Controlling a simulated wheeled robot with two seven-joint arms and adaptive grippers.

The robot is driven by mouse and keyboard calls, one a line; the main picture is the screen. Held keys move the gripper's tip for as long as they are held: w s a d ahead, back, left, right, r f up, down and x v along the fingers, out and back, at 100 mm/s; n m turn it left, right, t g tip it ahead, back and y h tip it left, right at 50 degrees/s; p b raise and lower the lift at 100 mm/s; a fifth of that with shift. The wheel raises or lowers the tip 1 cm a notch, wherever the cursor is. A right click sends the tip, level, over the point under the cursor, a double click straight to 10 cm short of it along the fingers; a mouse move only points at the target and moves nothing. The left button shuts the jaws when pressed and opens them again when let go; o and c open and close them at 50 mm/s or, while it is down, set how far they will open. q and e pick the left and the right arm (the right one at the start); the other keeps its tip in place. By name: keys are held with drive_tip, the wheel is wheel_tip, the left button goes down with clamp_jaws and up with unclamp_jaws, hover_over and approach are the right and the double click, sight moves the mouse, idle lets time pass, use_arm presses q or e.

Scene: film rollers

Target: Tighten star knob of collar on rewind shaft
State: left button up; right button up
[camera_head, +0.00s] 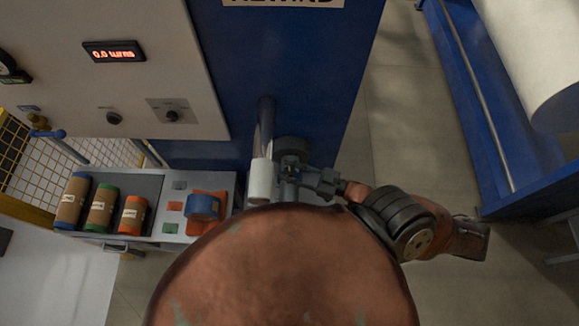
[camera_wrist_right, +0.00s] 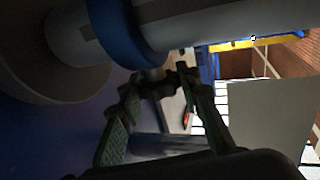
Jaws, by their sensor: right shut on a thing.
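The rewind shaft (camera_head: 265,128) sticks out from the blue panel in the head view, with a pale cylindrical end. In the right wrist view the pale shaft (camera_wrist_right: 205,22) carries a blue collar (camera_wrist_right: 122,32), beside a wide grey disc. A dark star knob (camera_wrist_right: 156,84) shows just below the collar. My right gripper (camera_head: 297,170) is beside the shaft. Its green-padded fingers (camera_wrist_right: 160,90) are shut on the knob in the right wrist view. The knob's details are dark, and my arm hides part of the head view. My left gripper is not in view.
A display (camera_head: 114,51) reads "0.0 turns" on the white panel above two small black knobs. A blue frame with a large white roll (camera_head: 540,60) stands at right; floor between is clear.

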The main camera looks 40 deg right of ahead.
drive_tip(key=shift+m+t+h+p, duration=0.4)
drive_tip(key=shift+m+h+p, duration=0.1)
drive_tip(key=shift+h, duration=0.2)
drive_tip(key=o, duration=1.2)
drive_tip(key=v, duration=1.2)
drive_tip(key=shift+a, duration=0.1)
